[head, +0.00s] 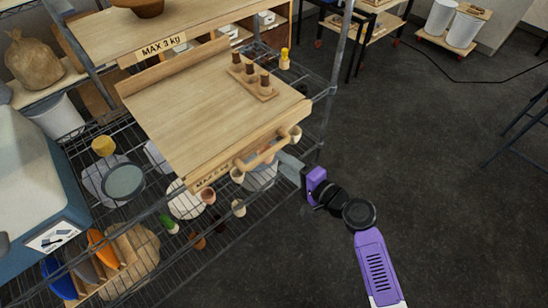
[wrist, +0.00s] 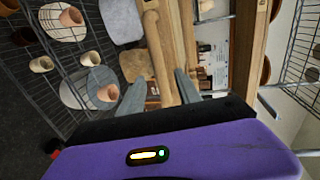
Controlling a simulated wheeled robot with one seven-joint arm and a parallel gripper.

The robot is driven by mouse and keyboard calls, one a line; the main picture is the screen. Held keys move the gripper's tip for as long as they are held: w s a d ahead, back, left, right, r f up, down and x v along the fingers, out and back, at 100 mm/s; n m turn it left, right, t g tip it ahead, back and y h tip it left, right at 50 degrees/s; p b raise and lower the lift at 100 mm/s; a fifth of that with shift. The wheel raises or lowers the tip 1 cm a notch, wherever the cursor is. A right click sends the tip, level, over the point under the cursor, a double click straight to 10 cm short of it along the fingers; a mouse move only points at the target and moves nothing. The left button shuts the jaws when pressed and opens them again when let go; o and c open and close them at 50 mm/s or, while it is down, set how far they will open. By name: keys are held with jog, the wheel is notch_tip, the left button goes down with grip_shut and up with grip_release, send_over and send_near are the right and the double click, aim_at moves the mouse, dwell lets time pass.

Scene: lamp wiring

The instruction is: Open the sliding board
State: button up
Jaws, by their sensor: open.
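The sliding board (head: 200,105) is a light wooden panel on the wire shelf, sticking out toward the front right below a fixed shelf marked "MAX 3 kg". A wooden bar handle (head: 262,153) runs along its front edge. My gripper (head: 284,161) is at that front edge, close to the handle. In the wrist view the handle (wrist: 158,50) runs between the two open grey fingers of my gripper (wrist: 159,84), with a gap on each side.
A small rack with several dark-topped pegs (head: 254,80) and a yellow-capped bottle (head: 285,60) stand on or beside the board. Cups and plates sit on the wire shelf (head: 185,245) below. A metal post (head: 335,90) stands right of the board.

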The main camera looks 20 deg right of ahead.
aim_at(268, 153)
jog(key=shift+p+x, duration=0.4)
jog(key=shift+x, duration=3.5)
jog(key=shift+f, duration=0.1)
grip_shut()
jog(key=shift+s, duration=0.1)
